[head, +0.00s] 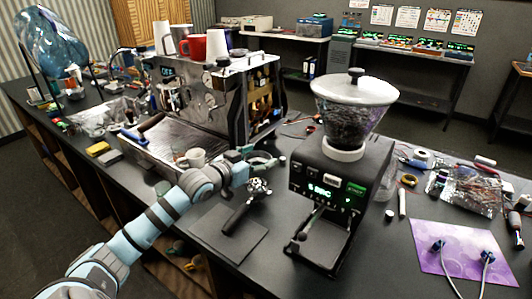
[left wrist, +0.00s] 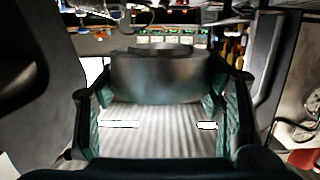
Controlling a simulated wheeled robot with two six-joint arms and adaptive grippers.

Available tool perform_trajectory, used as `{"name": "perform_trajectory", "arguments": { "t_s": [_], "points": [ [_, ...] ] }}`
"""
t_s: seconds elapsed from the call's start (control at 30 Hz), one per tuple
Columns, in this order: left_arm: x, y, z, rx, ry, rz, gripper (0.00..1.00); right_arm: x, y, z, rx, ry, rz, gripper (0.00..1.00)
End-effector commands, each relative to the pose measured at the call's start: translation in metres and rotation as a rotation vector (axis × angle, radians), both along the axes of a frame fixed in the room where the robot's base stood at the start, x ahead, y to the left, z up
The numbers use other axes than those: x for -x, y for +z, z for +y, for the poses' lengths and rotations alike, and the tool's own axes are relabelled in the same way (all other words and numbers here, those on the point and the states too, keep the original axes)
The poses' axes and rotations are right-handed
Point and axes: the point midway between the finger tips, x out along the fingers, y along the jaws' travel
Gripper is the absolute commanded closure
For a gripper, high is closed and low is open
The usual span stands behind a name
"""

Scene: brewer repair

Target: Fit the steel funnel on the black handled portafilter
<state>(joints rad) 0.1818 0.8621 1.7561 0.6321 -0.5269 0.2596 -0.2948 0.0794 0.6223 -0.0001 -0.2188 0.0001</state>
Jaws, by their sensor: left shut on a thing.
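My left gripper (head: 264,162) reaches in from the left, between the espresso machine and the grinder. It is shut on the steel funnel (left wrist: 160,75), a shiny ring that shows between its fingers in the left wrist view. In the head view the funnel is small and partly covered by the gripper. The black handled portafilter (head: 239,213) lies below and a little left of the gripper, its metal head (head: 259,186) toward the back and its handle over a dark mat (head: 216,234). The funnel looks apart from the portafilter. My right gripper is not in view.
The grinder (head: 340,185) with its clear hopper stands close on the right. The espresso machine (head: 215,100) stands behind, with cups on top and a white cup (head: 192,158) at its front. A purple mat (head: 465,252) lies at right. The counter's front edge is near the dark mat.

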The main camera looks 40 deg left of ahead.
Motion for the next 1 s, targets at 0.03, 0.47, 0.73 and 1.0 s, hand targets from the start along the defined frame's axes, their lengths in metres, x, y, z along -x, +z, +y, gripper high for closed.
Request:
{"name": "perform_trajectory", "arguments": {
  "t_s": [0.03, 0.47, 0.73, 1.0],
  "points": [
    [-0.001, -0.001, 0.001, 0.000, 0.007, 0.000, 0.66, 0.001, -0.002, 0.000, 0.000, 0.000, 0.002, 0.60],
    [-0.002, -0.043, 0.000, -0.002, 0.005, 0.001, 0.66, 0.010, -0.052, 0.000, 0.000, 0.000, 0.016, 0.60],
    [-0.001, -0.063, 0.000, -0.002, 0.005, 0.001, 0.66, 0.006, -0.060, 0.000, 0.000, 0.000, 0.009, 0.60],
    [-0.001, -0.063, 0.000, -0.002, 0.005, 0.001, 0.66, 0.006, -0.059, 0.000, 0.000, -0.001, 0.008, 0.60]
  ]
}}
